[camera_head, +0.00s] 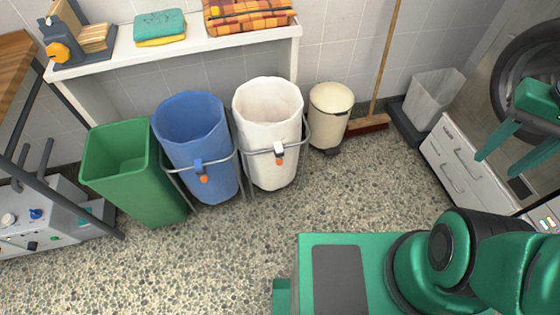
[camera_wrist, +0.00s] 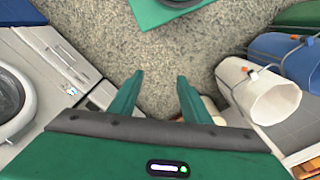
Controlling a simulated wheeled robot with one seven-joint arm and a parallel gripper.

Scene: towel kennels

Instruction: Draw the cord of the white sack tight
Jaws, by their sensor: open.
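The white sack (camera_head: 268,120) hangs in a grey metal frame (camera_head: 256,152) near the middle of the head view, its mouth wide open. A small cord lock with an orange end (camera_head: 279,158) sits at its front. The white sack (camera_wrist: 248,90) also shows at the right of the wrist view, with an orange bit (camera_wrist: 251,70) at its side. The cord itself is too small to make out clearly. My gripper (camera_head: 497,166) is at the far right of the head view, well apart from the sack. Its green fingers are open and empty, with bare floor between them in the wrist view (camera_wrist: 160,76).
A blue sack (camera_head: 190,120) in a similar frame and a green bin (camera_head: 118,155) stand left of the white sack. A cream bin (camera_head: 331,105) and a broom (camera_head: 366,123) stand to its right. A shelf (camera_head: 205,42) is behind. The pebbled floor (camera_head: 235,240) in front is clear.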

